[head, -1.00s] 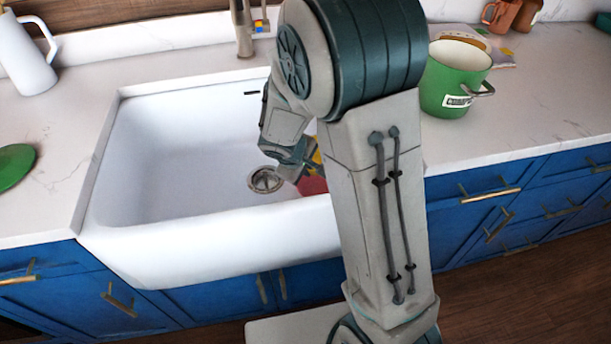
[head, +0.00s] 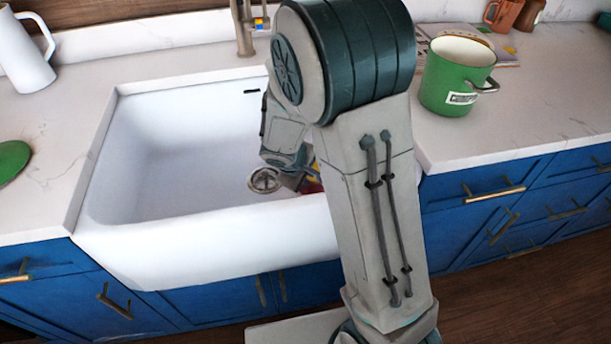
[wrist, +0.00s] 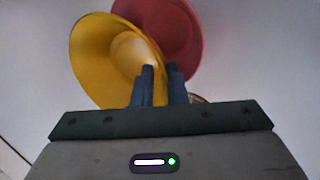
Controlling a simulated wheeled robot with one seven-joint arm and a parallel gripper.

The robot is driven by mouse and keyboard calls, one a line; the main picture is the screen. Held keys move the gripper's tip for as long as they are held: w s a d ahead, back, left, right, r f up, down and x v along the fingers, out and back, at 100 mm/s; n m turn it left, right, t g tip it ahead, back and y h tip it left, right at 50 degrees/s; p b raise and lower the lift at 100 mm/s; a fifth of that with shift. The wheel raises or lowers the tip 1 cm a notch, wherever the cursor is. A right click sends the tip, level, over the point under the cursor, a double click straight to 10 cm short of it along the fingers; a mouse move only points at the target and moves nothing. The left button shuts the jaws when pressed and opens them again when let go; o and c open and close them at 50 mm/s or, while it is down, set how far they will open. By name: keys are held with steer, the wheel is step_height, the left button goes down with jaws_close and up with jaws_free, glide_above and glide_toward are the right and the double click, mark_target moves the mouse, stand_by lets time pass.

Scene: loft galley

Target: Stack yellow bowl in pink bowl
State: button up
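The yellow bowl (wrist: 92,52) is tilted in the wrist view, with its wall between the two fingers of my gripper (wrist: 162,80). The fingers are close together on that wall. The pink bowl (wrist: 178,35) lies just beyond and to the right of the yellow bowl, partly covered by it in this view. In the head view my arm hides most of both bowls. Only small bits of yellow and pink (head: 311,187) show beside my gripper, low in the sink near the drain. I cannot tell whether the bowls touch.
The white sink (head: 160,140) has free room on its left side, with a drain (head: 264,180) near my gripper. A faucet (head: 243,30) stands behind it. A green pot (head: 450,85) is on the right counter, a white pitcher (head: 25,55) on the left.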

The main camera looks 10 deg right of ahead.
steer(key=shift+o, duration=0.6)
steer(key=shift+r, duration=0.1)
steer(key=shift+r+p, duration=0.4)
steer(key=shift+p, duration=0.1)
steer(key=p+v, duration=0.3)
steer(key=v, duration=0.9)
steer(key=s+d+r+m+y, duration=0.2)
steer(key=s+d+r+m, duration=0.1)
steer(key=s, duration=0.5)
steer(key=s+d+r+m+g+y, duration=0.1)
steer(key=s+d+r+m+y, duration=0.1)
steer(key=s+r+m, duration=0.3)
steer(key=s+d+m, duration=0.1)
steer(key=s, duration=0.2)
steer(key=shift+d, duration=0.1)
